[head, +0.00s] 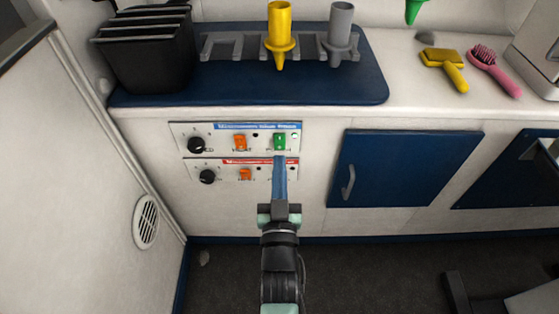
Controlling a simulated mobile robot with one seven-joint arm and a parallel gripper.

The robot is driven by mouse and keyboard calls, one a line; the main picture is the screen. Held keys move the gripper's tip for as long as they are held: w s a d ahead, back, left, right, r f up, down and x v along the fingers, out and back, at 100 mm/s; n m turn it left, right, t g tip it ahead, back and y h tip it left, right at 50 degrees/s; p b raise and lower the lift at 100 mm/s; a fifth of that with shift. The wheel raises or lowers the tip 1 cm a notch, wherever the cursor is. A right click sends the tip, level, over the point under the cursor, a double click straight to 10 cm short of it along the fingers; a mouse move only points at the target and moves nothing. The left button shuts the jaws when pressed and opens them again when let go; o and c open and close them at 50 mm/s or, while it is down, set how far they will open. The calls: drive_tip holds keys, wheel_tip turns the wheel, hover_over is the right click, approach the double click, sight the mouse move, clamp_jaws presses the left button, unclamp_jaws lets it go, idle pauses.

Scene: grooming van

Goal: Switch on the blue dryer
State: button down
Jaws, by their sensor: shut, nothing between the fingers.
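The upper control panel (219,142) has a blue label strip and is set in the white wall below the counter. It carries a black knob (196,145), an orange switch (240,143) and a green switch (280,141). The lower control panel (222,175) has a red label strip, a black knob and an orange switch (245,174). My gripper (279,159) is shut and empty, its blue fingers pointing at the panels. Its tips show just below the green switch and cover the right part of the lower panel. I cannot tell whether they touch anything.
A blue mat (220,85) on the counter holds a black container (147,50) and a rack with yellow (279,30) and grey (341,30) nozzles. Two brushes lie right. A blue cabinet door (410,168) is right of the panels; a white wall (70,180) stands left.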

drive_tip(key=s+r+p, duration=0.1)
drive_tip(key=s+p, duration=0.1)
drive_tip(key=s, duration=0.6)
idle(0.4)
drive_tip(key=w+r+t, duration=0.2)
drive_tip(key=w+r, duration=0.1)
drive_tip(key=r, duration=1.3)
drive_tip(key=w+r+t, duration=0.2)
drive_tip(key=w+r, duration=0.1)
drive_tip(key=r, duration=1.3)
drive_tip(key=s+r+t, duration=0.2)
drive_tip(key=s+r, duration=0.3)
drive_tip(key=r, duration=0.5)
drive_tip(key=s+r+t, duration=0.1)
drive_tip(key=s+r, duration=0.5)
drive_tip(key=r, duration=0.5)
wheel_tip(320, 180, up, 30)
drive_tip(key=p, duration=3)
drive_tip(key=shift+r, duration=0.25)
